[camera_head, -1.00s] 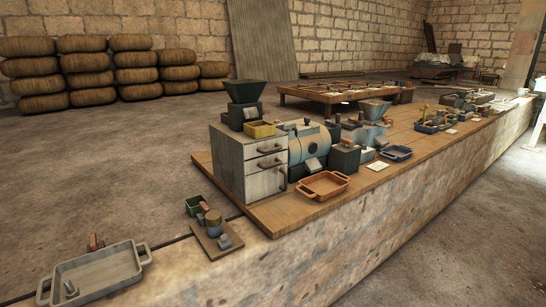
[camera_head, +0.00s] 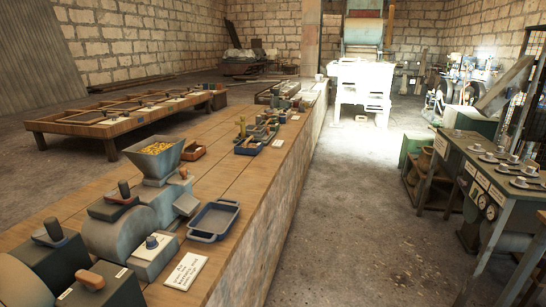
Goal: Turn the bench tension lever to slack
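I cannot pick out the bench tension lever for certain. On the long wooden bench (camera_head: 235,143), a grey-green machine (camera_head: 113,232) with a hopper (camera_head: 158,158) of yellow grain stands at the near left. Whether any of these is the tension lever, I cannot tell. My gripper is not in view.
A blue tray (camera_head: 213,236) and a white card (camera_head: 186,271) lie near the bench edge. A low wooden table (camera_head: 75,124) stands at left. A dark side table (camera_head: 505,178) with cups stands at right. The floor aisle (camera_head: 360,210) between is clear, with a bright white stand (camera_head: 361,88) beyond.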

